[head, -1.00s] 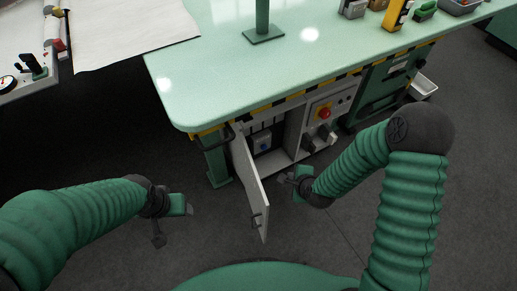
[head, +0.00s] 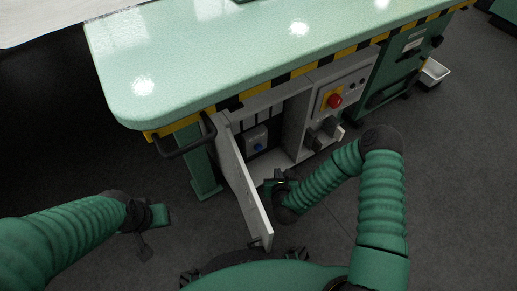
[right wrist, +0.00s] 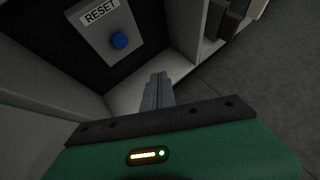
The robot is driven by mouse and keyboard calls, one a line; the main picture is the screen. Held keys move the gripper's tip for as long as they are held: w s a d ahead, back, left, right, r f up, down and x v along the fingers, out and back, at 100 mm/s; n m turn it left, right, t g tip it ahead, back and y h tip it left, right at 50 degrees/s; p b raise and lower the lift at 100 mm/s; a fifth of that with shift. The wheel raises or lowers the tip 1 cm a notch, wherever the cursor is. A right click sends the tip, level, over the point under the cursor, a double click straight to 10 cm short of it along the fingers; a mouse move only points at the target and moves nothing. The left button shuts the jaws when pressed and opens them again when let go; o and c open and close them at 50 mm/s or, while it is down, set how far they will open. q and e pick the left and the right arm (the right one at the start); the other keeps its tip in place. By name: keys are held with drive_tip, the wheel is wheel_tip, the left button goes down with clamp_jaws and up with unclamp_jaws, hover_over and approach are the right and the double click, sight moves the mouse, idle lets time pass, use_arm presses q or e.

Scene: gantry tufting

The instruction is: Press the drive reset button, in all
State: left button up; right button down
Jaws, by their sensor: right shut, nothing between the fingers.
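The blue reset button (head: 259,147) sits on a grey box inside the open cabinet under the bench. In the right wrist view the button (right wrist: 120,40) shows below a label reading RESET (right wrist: 100,12). My right gripper (head: 270,184) is shut and empty, just in front of the cabinet opening. In the right wrist view its closed fingers (right wrist: 157,88) point toward the cabinet, below and right of the button and apart from it. My left gripper (head: 160,214) hangs over the floor left of the door; whether it is open is unclear.
The cabinet door (head: 245,185) stands open toward me, between my two grippers. A red emergency knob (head: 334,100) is on the panel right of the opening. The green bench top (head: 220,55) overhangs the cabinet. The floor (head: 450,180) at the right is clear.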

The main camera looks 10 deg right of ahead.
drive_tip(key=w+a+b, duration=0.1)
drive_tip(key=w+a, duration=0.2)
drive_tip(key=w, duration=0.5)
drive_tip(key=shift+b, duration=0.3)
drive_tip(key=shift+w, duration=0.2)
idle(1.6)
drive_tip(key=shift+w+a, duration=0.1)
drive_tip(key=shift+w, duration=0.2)
drive_tip(key=shift+w+a, duration=0.2)
drive_tip(key=shift+w, duration=0.3)
idle(0.6)
drive_tip(key=shift+s+d+p, duration=0.35)
drive_tip(key=shift+s+p, duration=0.2)
drive_tip(key=shift+s, duration=0.35)
